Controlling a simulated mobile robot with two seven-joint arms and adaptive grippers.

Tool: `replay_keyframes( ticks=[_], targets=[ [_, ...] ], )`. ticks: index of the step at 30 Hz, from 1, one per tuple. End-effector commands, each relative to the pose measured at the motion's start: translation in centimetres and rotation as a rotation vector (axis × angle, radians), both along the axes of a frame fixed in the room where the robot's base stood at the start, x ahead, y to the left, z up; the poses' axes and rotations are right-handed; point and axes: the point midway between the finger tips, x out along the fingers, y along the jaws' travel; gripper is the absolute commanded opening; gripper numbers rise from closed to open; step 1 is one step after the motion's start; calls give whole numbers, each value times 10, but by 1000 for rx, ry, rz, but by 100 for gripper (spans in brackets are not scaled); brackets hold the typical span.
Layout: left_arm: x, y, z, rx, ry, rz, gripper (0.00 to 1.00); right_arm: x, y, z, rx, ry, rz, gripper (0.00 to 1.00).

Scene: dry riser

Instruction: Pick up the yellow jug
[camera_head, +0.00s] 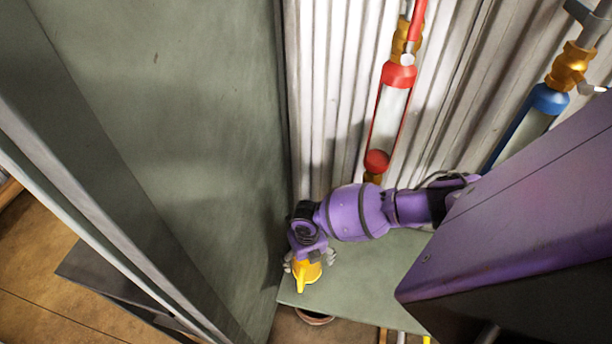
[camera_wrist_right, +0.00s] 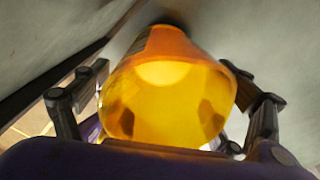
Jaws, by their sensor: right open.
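The yellow jug (camera_head: 304,274) stands at the left end of a grey-green shelf (camera_head: 368,276), close to the tall grey-green panel. My right gripper (camera_head: 309,262) is at the jug and hides part of it from above. In the right wrist view the jug (camera_wrist_right: 165,95) fills the middle, between the two open fingers of my right gripper (camera_wrist_right: 165,100). A finger shows on each side of the jug; I cannot tell whether either touches it. My left gripper is in neither view.
The tall grey-green panel (camera_head: 190,130) rises just left of the jug. White corrugated wall (camera_head: 335,90) stands behind, with a red-capped pipe (camera_head: 398,78) and a blue-capped pipe (camera_head: 548,100). A brown round pot (camera_head: 314,318) shows below the shelf's front edge.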

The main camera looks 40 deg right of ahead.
Motion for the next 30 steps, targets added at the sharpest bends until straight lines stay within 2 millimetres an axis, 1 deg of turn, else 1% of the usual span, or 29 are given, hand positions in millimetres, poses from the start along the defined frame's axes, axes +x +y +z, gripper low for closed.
replay_keyframes(
  ticks=[1,3,11,24,30],
  targets=[
    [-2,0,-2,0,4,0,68,-1,-1,-8,-2,3,-2,88],
    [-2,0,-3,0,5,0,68,-1,-1,-13,-2,1,-2,88],
    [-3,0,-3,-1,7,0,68,0,-1,-14,-1,-1,-1,88],
    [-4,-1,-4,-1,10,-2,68,-1,-1,-14,-1,0,-1,30],
    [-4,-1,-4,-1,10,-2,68,-1,-1,-14,-1,0,-1,30]
  ],
)
